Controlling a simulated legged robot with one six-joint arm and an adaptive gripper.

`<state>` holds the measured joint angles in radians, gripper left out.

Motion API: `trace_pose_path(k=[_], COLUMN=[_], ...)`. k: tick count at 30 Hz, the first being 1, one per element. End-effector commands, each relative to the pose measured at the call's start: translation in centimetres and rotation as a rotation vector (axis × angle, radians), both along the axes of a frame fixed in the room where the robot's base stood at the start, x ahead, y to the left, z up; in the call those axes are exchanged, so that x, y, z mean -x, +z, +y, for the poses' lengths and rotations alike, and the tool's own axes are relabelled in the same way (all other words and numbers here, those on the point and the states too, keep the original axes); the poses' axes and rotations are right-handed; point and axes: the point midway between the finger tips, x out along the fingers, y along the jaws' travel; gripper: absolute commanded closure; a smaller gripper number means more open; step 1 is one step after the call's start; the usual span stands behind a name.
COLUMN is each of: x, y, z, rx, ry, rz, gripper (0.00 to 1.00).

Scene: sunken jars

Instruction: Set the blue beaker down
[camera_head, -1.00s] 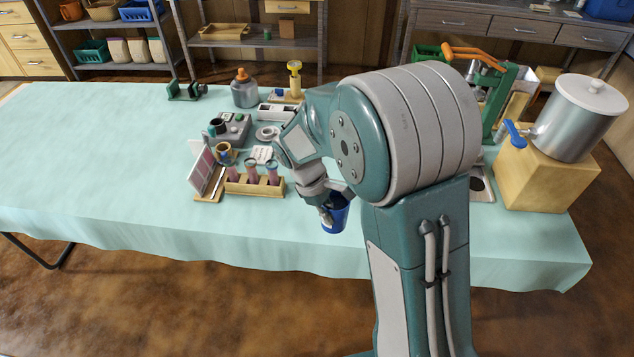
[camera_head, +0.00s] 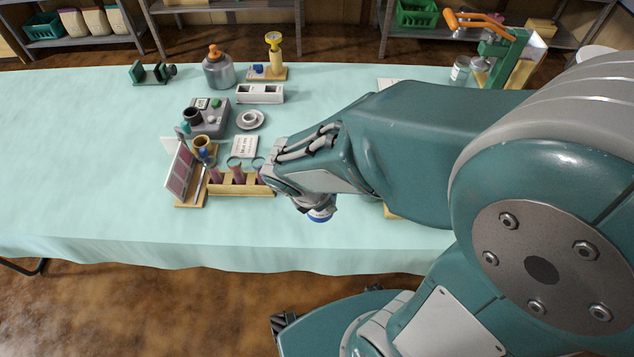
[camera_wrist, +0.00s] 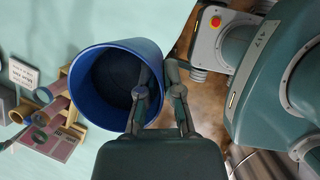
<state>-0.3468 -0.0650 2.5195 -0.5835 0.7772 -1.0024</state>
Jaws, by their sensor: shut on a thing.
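The blue beaker (camera_wrist: 95,88) is in my gripper (camera_wrist: 160,95), seen from above in the wrist view. One finger is inside its rim and the other outside, with the wall between them. The beaker looks empty. In the head view only a small part of the blue beaker (camera_head: 321,214) shows below my wrist, near the table's front edge. My gripper's fingers are hidden there by my own arm. I cannot tell whether the beaker's base touches the tablecloth.
A wooden rack (camera_head: 240,187) with reddish tubes stands just left of the beaker. A grey device (camera_head: 206,117) and a saucer (camera_head: 250,119) are farther back. The pale tablecloth (camera_head: 85,160) is clear at the left.

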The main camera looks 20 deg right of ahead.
Motion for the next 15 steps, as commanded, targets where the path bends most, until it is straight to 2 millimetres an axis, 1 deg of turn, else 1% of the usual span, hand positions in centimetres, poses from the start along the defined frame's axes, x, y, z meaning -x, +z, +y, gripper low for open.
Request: trace_pose_path(k=[15], x=[-7.8], y=[-3.6], z=[-1.8], rx=[0.001], ry=[-0.006], rz=[0.003], gripper=[1.00])
